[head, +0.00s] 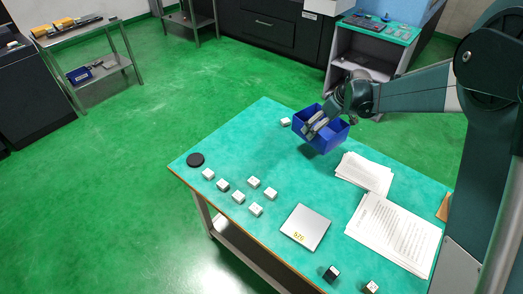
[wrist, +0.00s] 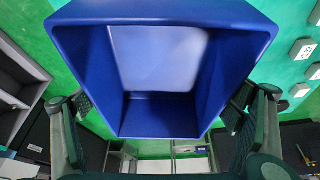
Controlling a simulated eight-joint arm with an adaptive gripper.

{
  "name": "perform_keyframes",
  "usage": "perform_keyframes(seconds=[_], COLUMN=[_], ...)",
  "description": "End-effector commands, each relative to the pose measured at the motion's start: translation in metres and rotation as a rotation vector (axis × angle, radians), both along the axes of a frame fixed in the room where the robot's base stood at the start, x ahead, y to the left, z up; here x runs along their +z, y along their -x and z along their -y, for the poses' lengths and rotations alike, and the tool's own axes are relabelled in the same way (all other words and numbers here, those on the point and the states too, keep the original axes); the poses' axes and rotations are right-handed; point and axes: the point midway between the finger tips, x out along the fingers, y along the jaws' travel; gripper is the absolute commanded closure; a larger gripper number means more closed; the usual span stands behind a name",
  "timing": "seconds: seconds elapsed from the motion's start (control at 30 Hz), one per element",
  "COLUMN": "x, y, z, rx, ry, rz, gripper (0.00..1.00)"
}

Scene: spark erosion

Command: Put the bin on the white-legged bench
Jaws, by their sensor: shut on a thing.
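I cannot tell whether the bin's underside touches the bench top. The bench (head: 255,150) has a teal top and a pale leg at its near left corner.
On the bench are several small white blocks (head: 255,182), a black disc (head: 195,160), a silver plate (head: 306,228), paper stacks (head: 395,232) and a dark block (head: 331,273). A metal cart (head: 105,68) stands back left. A grey cabinet (head: 365,55) stands behind the bench.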

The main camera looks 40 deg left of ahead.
Motion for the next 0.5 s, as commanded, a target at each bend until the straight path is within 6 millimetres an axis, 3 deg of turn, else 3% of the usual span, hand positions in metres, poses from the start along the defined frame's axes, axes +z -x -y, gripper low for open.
perform_keyframes(seconds=[0.2,0.5], x=[0.000,0.001], y=[0.047,0.112], z=[-0.058,-0.124], rx=[0.079,0.176], ry=[0.000,0.000], rz=[-0.001,-0.003], gripper=[0.31,0.31])
